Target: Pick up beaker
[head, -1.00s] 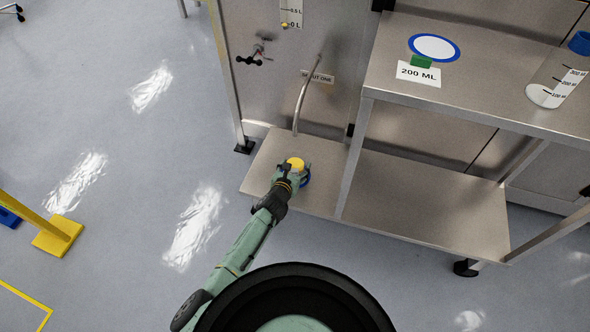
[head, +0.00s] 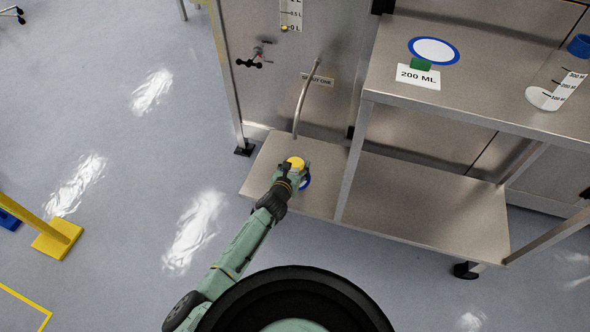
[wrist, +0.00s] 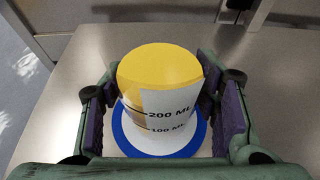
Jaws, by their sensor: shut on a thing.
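The beaker (wrist: 160,82) holds yellow contents and has a white scale label reading 100 ML and 200 ML. It stands upright at the blue-rimmed round mark (wrist: 125,142) on the lower metal shelf. In the head view the beaker (head: 295,162) shows as a yellow top below the curved spout. My gripper (wrist: 165,110) is around the beaker, one finger on each side, and is shut on it. In the head view my gripper (head: 293,175) covers much of the beaker and the blue mark. Whether the base is clear of the mark I cannot tell.
The curved metal spout (head: 301,105) hangs just above and behind the beaker. A table leg (head: 354,160) stands close on the right. The upper shelf (head: 480,95) carries another blue-rimmed mark (head: 434,50), a 200 ML card (head: 418,76) and a second beaker (head: 555,85).

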